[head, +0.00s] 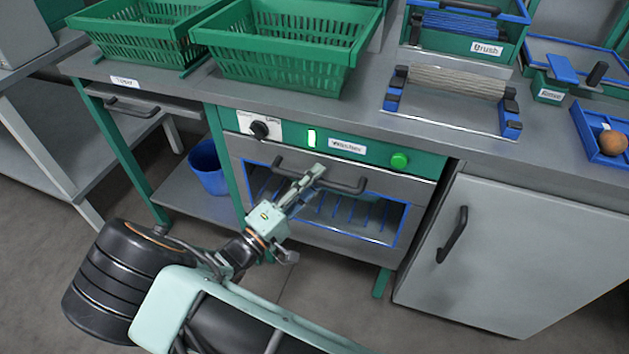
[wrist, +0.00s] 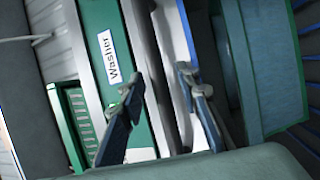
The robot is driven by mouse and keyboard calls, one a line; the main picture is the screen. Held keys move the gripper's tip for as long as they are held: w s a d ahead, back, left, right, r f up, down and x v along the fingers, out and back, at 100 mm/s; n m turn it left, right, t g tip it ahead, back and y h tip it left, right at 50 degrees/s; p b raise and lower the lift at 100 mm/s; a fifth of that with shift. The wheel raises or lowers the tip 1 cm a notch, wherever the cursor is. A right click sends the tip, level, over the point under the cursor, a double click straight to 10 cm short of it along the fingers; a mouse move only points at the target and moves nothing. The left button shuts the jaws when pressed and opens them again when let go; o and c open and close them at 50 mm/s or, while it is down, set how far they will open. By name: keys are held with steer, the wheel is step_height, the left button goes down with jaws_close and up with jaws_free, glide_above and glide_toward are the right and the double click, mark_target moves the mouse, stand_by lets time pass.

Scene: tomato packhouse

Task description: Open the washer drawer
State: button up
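The washer (head: 347,146) is built in under the grey worktop, with a green panel, a dial, a lit display and a green button. Its drawer (head: 300,226) has a blue-framed window and looks shut. The dark bar handle (head: 345,188) runs across the drawer's top. My gripper (head: 312,177) is at the middle of this handle and hides part of it. In the wrist view, the two fingers of my gripper (wrist: 160,80) stand apart, with a dark bar that looks like the handle (wrist: 157,65) between them. Contact cannot be told. The "Washer" label (wrist: 107,55) is left of the fingers.
Green crates (head: 285,80), a roller rack (head: 455,83) and a brush box (head: 470,45) stand on the worktop. A grey cabinet door (head: 530,250) is at right, a blue bucket (head: 207,170) at left. The floor before the drawer is clear apart from my arm.

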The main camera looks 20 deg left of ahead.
steer(key=shift+c, duration=0.2)
jaws_close()
stand_by(0.3)
